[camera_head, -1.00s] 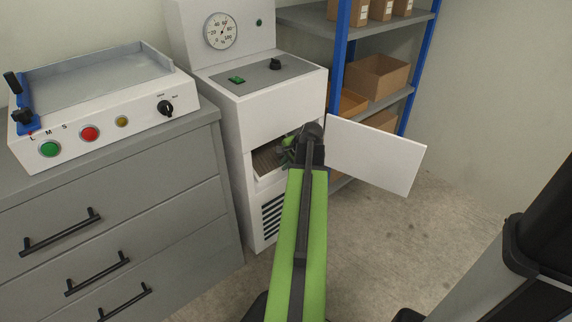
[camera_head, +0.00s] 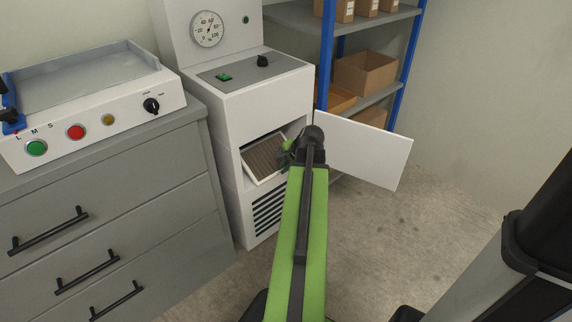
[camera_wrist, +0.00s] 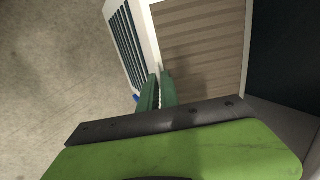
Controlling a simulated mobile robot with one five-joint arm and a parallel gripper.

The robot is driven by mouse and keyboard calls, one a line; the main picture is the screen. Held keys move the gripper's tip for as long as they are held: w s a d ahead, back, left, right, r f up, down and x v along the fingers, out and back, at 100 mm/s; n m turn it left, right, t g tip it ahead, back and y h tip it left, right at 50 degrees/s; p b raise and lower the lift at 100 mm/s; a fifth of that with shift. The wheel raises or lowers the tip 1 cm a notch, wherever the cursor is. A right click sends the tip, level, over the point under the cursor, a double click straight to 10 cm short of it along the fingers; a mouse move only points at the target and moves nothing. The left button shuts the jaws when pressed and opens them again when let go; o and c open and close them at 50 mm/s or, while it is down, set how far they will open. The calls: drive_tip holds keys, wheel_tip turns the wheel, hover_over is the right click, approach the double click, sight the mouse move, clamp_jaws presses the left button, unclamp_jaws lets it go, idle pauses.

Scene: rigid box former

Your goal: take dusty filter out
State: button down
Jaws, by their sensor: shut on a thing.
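The dusty filter (camera_head: 264,158) is a brown pleated panel in a white frame. It sits tilted in the open compartment of the white machine (camera_head: 228,160). In the wrist view the filter (camera_wrist: 200,50) fills the upper middle, its pleats facing me. My gripper (camera_head: 286,156) is at the filter's right side in the head view, partly hidden by my arm. In the wrist view the green fingers of my gripper (camera_wrist: 157,92) are shut on the edge of the filter's white frame. How far the filter still reaches into the compartment is hidden.
The machine's white door (camera_head: 362,152) stands open to the right, close to my arm. Louvres (camera_head: 268,210) lie below the opening. A grey drawer cabinet (camera_head: 110,190) with a control box (camera_head: 90,105) stands left. Blue-post shelves (camera_head: 365,75) stand behind. Floor is clear at right.

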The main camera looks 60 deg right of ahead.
drive_tip(key=shift+s+a, duration=0.2)
drive_tip(key=shift+s, duration=0.35)
drive_tip(key=shift+s+a, duration=0.15)
drive_tip(key=shift+s, duration=0.35)
drive_tip(key=c, duration=1.5)
unclamp_jaws()
